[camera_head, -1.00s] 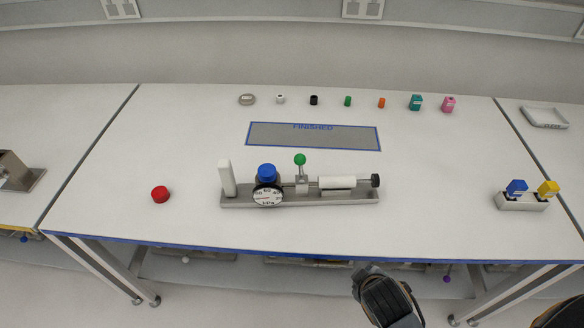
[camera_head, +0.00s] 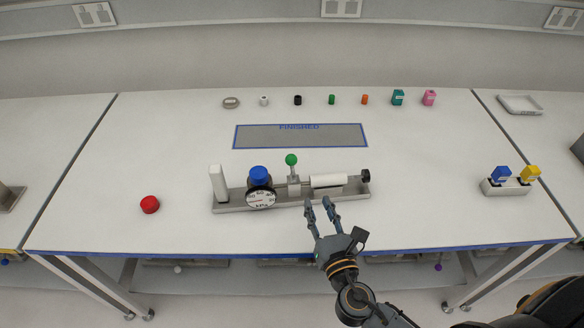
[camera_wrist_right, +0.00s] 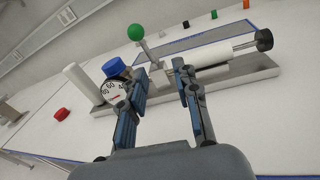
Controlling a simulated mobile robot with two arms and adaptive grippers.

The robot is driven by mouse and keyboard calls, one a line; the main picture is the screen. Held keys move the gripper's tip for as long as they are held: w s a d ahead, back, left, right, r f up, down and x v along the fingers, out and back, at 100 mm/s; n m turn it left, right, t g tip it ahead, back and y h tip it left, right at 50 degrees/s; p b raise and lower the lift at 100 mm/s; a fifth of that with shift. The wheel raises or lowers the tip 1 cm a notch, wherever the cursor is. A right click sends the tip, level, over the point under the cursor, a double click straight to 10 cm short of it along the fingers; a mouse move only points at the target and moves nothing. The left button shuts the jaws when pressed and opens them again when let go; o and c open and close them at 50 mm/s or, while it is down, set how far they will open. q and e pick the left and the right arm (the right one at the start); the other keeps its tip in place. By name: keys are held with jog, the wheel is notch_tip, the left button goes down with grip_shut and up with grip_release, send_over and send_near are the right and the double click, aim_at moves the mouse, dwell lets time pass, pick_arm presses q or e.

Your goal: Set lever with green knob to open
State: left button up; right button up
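The lever with the green knob (camera_head: 291,160) stands upright on the metal base of the vacuum chamber assembly (camera_head: 228,207), between the blue-topped gauge (camera_head: 260,198) and a white cylinder (camera_head: 328,181) with a black end. In the right wrist view the green knob (camera_wrist_right: 136,32) shows above and beyond my fingers, on a slightly tilted stem. My right gripper (camera_head: 318,203) is open and empty, just in front of the base below the lever. In the right wrist view its two fingers (camera_wrist_right: 158,82) are spread apart and touch nothing that I can make out. My left gripper is not in view.
A red knob (camera_head: 150,204) lies left of the assembly. A grey mat marked FINISHED (camera_head: 300,142) lies behind it, with several small coloured parts further back. A holder (camera_head: 505,188) with blue and yellow blocks stands at the right. The table front is clear.

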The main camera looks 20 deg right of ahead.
aim_at(293, 170)
jog(key=w+n, duration=0.1)
jog(key=w, duration=0.3)
jog(key=w+a+n+y+p, duration=0.1)
jog(key=w, duration=0.4)
jog(key=w+a+n+p, duration=0.1)
jog(key=w, duration=0.4)
jog(key=shift+y, duration=0.3)
grip_shut()
